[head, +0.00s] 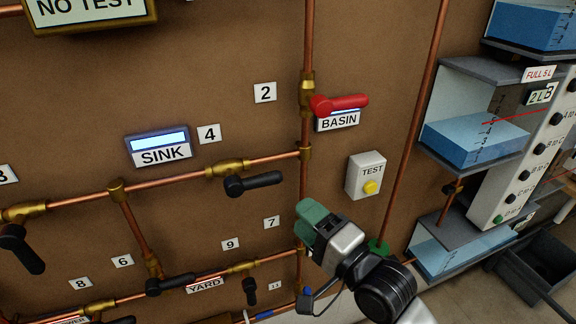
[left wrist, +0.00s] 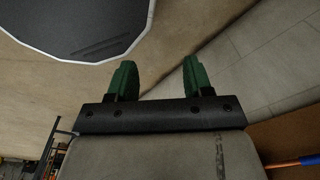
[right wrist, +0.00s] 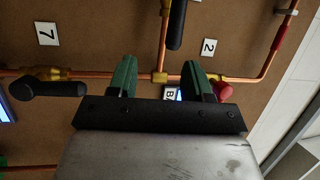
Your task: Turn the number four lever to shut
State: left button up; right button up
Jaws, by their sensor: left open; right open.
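The number 4 label (head: 209,133) is on the brown board, above a copper pipe sloping up to the right. Below it, the number four lever (head: 258,183) is black and points right from its brass valve, roughly along the pipe. It also shows at the top of the right wrist view (right wrist: 175,22), cut by the edge. My right gripper (head: 313,221) is open and empty, below and right of the lever and apart from it. In the right wrist view its fingers (right wrist: 158,80) are in front of the pipe junction. My left gripper (left wrist: 156,80) is open and empty, away from the board.
A red lever (head: 340,103) by the BASIN sign (head: 338,121) is up right of the number four lever. A TEST box (head: 367,175) is right. The SINK sign (head: 160,154) has a lit display. Other black levers (head: 171,284) are lower. Blue-filled tanks (head: 472,140) stand right.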

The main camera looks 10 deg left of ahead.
aim_at(269, 184)
jog(key=shift+g+y, duration=0.3)
jog(key=p+x, duration=0.1)
jog(key=x, duration=0.2)
jog(key=r+p+x, duration=0.1)
jog(key=x, duration=0.2)
jog(key=s+r+p+x, duration=0.1)
jog(key=x, duration=0.2)
jog(key=shift+a, duration=0.1)
jog(key=shift+w+a+p, duration=0.35)
jog(key=shift+w+a, duration=0.05)
jog(key=shift+a, duration=0.15)
jog(key=shift+c, duration=0.3)
grip_shut()
